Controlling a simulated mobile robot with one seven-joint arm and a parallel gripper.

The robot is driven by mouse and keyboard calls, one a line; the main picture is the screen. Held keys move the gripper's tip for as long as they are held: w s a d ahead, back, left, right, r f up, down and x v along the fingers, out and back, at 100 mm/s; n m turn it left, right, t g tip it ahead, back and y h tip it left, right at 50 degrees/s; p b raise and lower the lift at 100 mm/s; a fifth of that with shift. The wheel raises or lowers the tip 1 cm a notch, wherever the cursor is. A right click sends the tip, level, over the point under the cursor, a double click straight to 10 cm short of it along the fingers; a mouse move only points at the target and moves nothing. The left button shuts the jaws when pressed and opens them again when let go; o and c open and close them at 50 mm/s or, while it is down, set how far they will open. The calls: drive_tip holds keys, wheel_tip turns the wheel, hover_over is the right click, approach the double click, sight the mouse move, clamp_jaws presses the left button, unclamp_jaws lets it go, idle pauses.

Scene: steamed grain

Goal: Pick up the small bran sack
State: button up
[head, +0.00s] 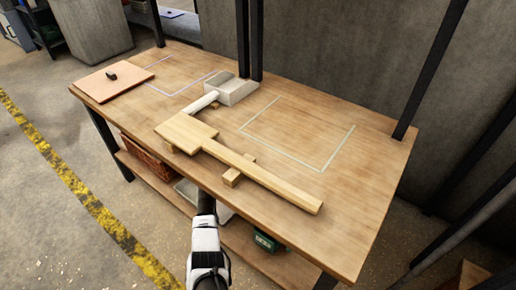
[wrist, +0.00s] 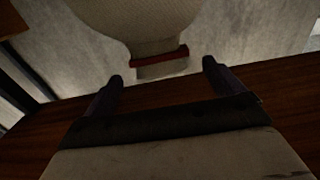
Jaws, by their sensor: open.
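In the wrist view, a pale beige cloth sack (wrist: 140,20) with a dark red band (wrist: 160,57) around its neck fills the top middle. I take it for the small bran sack. Its short tied-off end points toward my gripper (wrist: 162,71). My gripper is open, with one finger to the left and one to the right of that end. I see no finger touching the sack, and the depth between them is hard to judge. In the head view my arm reaches in at the table's front edge, and the sack and fingertips cannot be made out.
The wooden table (head: 365,170) stands above a lower shelf (head: 160,186). The shelf holds a brown basket (head: 145,157) and a dark green box (head: 266,241). On top are a wooden paddle-like piece (head: 262,175), a pale open box (head: 234,91) and a flat board (head: 112,82).

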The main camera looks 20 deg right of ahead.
drive_tip(key=d+b, duration=0.1)
drive_tip(key=w+d+b, duration=0.1)
drive_tip(key=b, duration=0.1)
drive_tip(key=shift+d+f, duration=0.2)
drive_tip(key=shift+f, duration=0.2)
drive_tip(key=shift+w+d+b, duration=0.5)
drive_tip(key=shift+d+b, duration=0.05)
drive_tip(key=shift+b, duration=0.6)
drive_tip(key=shift+w+d+r+b, duration=0.3)
drive_tip(key=shift+d+b, duration=0.05)
drive_tip(key=shift+d, duration=0.05)
drive_tip(key=c, duration=2)
drive_tip(key=shift+r, duration=0.35)
clamp_jaws()
